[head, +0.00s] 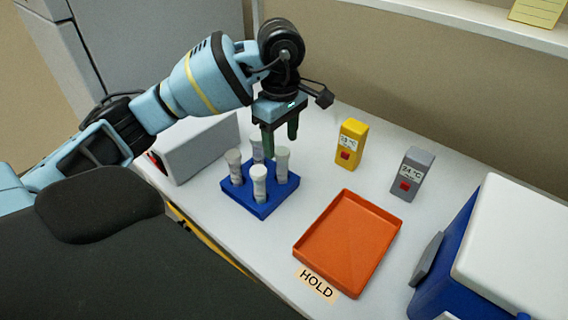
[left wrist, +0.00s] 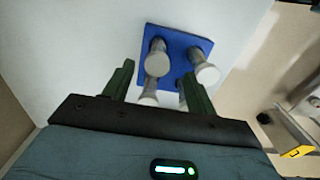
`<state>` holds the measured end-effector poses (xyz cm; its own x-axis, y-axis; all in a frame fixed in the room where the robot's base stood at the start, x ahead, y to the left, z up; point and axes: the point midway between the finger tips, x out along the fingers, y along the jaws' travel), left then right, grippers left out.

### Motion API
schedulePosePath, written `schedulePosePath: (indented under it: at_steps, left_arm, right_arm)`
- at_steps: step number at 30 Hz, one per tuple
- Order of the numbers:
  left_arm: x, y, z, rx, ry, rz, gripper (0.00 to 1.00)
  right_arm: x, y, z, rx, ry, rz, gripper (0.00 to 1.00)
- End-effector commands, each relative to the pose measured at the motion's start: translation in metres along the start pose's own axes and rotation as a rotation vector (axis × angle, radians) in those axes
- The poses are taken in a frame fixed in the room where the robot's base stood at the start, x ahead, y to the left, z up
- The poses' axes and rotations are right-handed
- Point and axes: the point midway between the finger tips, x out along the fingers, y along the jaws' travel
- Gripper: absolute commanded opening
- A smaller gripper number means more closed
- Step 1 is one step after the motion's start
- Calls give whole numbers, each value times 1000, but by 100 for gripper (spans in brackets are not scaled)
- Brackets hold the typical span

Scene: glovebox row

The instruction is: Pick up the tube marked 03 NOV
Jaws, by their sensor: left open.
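Several grey-capped tubes stand upright in a blue rack (head: 243,204) on the white bench in the head view: a front tube (head: 259,184), a left tube (head: 235,168), a right tube (head: 282,164) and a back tube (head: 257,150). I cannot read a date on any of them, so I cannot tell which is 03 NOV. My left gripper (head: 280,146) is open and empty, pointing down above the back of the rack. In the left wrist view the rack (left wrist: 182,44) lies beyond the green fingers, which partly cover the nearer tubes. My right gripper is not in view.
An orange tray (head: 345,243) with a HOLD label (head: 317,284) lies right of the rack. A yellow device (head: 350,145) and a grey device (head: 411,174) stand behind it. A blue-and-white box (head: 520,245) is at right, a grey box (head: 200,148) at left.

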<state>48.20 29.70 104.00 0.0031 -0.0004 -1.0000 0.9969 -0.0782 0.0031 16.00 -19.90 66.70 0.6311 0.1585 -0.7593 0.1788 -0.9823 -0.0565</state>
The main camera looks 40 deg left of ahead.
Motion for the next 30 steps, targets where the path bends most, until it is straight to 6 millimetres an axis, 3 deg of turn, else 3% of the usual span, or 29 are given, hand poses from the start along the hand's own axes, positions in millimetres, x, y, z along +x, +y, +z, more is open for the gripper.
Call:
schedulePosePath:
  at_steps: [5, 12, 22, 30]
  left_arm:
    - [19, 0, 0, 0, 1, -3, 57]
    - [27, 0, 0, 0, 0, -3, 57]
    - [68, 1, -1, 0, 1, -1, 57]
    - [73, 1, -1, 1, 0, 0, 57]
  right_arm:
    - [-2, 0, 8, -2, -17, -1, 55]
    - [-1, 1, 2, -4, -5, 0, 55]
    - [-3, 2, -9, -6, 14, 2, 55]
    - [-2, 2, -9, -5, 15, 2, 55]
